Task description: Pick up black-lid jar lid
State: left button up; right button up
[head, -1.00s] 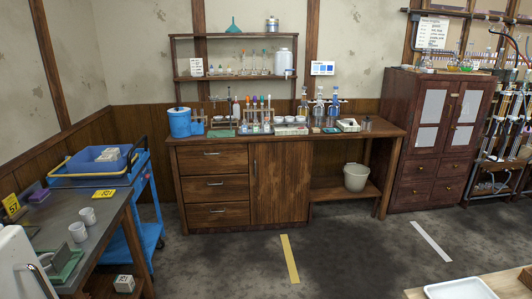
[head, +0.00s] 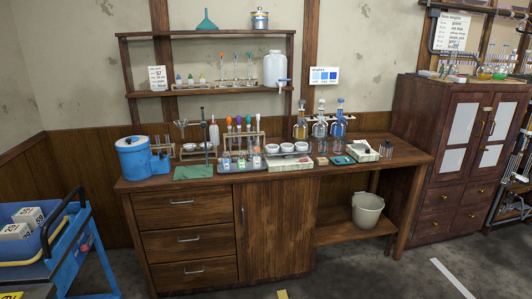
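I cannot make out a jar with a clearly black lid at this distance. Small bottles stand in a dark tray (head: 230,170) on the wooden bench (head: 370,172), too small for me to tell their lids. A lidded metallic container (head: 260,19) stands on top of the wall shelf. Neither of my grippers is in view.
The bench also holds a blue tank (head: 134,160), a green mat (head: 193,172), a rack with coloured tops (head: 262,140), stoppered flasks (head: 320,128) and a white box (head: 363,151). A blue cart (head: 92,270) stands at lower left. A bucket (head: 367,212) sits on the low shelf. The floor right of the bench front is open.

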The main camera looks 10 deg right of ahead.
aim_at(387, 144)
jog(key=i+l+z, duration=0.2)
jog(key=i+z, duration=0.3)
jog(key=i+j+z, duration=0.1)
jog(key=i+z, duration=0.4)
jog(key=i+j+z, duration=0.3)
jog(key=i+z, duration=0.2)
jog(key=i, duration=0.15)
